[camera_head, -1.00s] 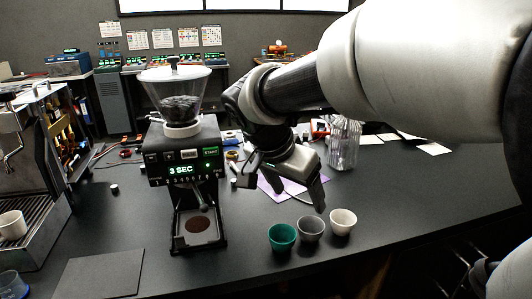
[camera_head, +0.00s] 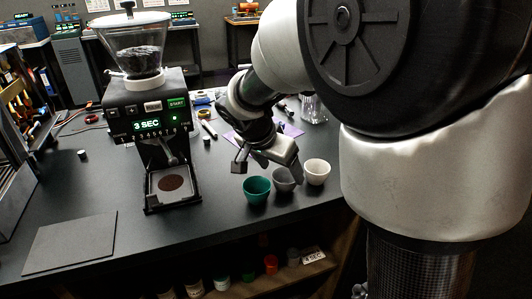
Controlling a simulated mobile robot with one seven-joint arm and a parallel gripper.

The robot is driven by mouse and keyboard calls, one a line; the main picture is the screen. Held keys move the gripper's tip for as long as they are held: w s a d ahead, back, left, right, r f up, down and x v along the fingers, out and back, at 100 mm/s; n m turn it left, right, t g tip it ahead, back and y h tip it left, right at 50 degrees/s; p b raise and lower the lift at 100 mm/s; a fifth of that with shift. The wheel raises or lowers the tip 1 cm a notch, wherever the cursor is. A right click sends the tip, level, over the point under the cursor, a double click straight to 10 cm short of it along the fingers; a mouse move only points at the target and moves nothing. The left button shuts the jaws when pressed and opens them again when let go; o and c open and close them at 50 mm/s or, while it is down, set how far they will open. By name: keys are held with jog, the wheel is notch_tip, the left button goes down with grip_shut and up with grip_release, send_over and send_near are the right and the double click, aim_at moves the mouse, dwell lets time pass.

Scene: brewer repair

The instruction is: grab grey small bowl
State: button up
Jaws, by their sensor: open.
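The grey small bowl (camera_head: 283,183) stands upright on the dark table, between a green bowl (camera_head: 257,190) on its left and a white bowl (camera_head: 317,172) on its right. My gripper (camera_head: 268,170) is open above and just behind the bowls. One finger is at the left behind the green bowl, and the other comes down over the back of the grey bowl, hiding part of its rim. I cannot tell whether that finger touches the bowl. Nothing shows between the fingers.
A coffee grinder (camera_head: 147,115) with a "3 SEC" display stands left of the bowls. A dark flat mat (camera_head: 70,242) lies at front left. A clear jar (camera_head: 313,108) and purple paper (camera_head: 290,130) are behind my gripper. The table's front edge is close to the bowls.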

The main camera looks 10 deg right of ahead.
aim_at(285, 178)
jog(key=x, duration=0.2)
jog(key=s+x, duration=0.1)
jog(key=x, duration=0.1)
jog(key=shift+f+b, duration=0.15)
jog(key=shift+b, duration=0.15)
jog(key=shift+w+d+f, duration=0.2)
jog(key=shift+w+f, duration=0.05)
jog(key=shift+f, duration=0.1)
jog(key=c, duration=1.2)
jog(key=shift+o, duration=0.2)
jog(key=shift+r, duration=0.1)
